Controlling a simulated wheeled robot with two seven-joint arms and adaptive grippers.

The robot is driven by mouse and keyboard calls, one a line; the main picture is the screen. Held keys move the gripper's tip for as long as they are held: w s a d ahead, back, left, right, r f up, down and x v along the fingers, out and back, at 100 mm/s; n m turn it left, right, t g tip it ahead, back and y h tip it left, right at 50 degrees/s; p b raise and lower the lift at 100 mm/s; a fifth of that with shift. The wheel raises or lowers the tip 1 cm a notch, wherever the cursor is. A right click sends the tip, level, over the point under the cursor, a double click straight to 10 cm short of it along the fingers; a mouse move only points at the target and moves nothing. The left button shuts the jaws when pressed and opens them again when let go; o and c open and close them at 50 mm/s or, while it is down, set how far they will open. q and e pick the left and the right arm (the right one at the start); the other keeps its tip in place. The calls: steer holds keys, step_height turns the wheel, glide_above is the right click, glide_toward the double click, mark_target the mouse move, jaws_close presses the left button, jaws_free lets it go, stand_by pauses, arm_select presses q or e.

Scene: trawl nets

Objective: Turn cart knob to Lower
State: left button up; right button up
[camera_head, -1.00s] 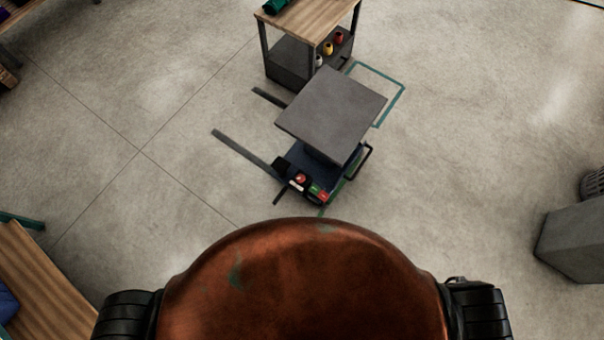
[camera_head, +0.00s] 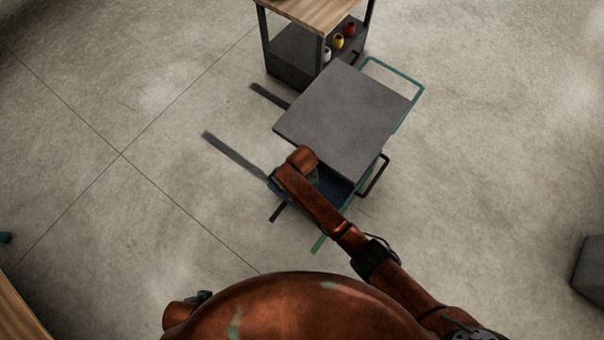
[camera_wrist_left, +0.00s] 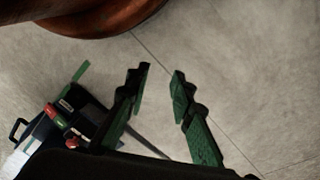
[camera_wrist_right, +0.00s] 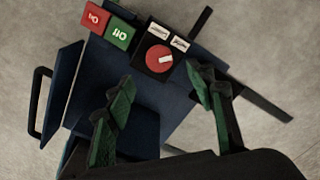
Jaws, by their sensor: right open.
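The cart (camera_head: 345,115) has a grey top plate and a blue base. Its red round knob (camera_wrist_right: 157,56) has a white pointer mark and sits on a black panel under two small white labels (camera_wrist_right: 170,37), too small to read. My right gripper (camera_wrist_right: 160,76) is open and empty. Its fingertips point toward the knob from either side of it in the picture; I see no contact. In the head view, my right arm hides the knob and gripper. My left gripper (camera_wrist_left: 160,77) is open and empty over the floor, beside the cart's panel in that view.
A black handle (camera_head: 373,176) stands at the cart's side. A wooden-topped table (camera_head: 308,14) with small coloured spools (camera_head: 343,35) is behind. Floor to the left is clear.

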step_height(320, 180, down, 7)
steer(key=b, duration=0.4)
steer(key=shift+s, duration=0.1)
steer(key=shift+f, duration=0.35)
arm_select(q)
steer(key=w+d+f+t+h, duration=0.1)
steer(key=w+d+f+t, duration=0.2)
steer(key=w+d+f, duration=0.2)
step_height(320, 180, down, 3)
steer(key=shift+w+d+t+h, duration=0.3)
steer(key=shift+w+t, duration=0.1)
steer(key=shift+w, duration=0.7)
arm_select(e)
steer(key=shift+c, duration=0.6)
steer(key=shift+d, duration=0.1)
steer(key=c, duration=1)
steer(key=shift+c, duration=0.2)
arm_select(q)
steer(key=shift+r, duration=0.1)
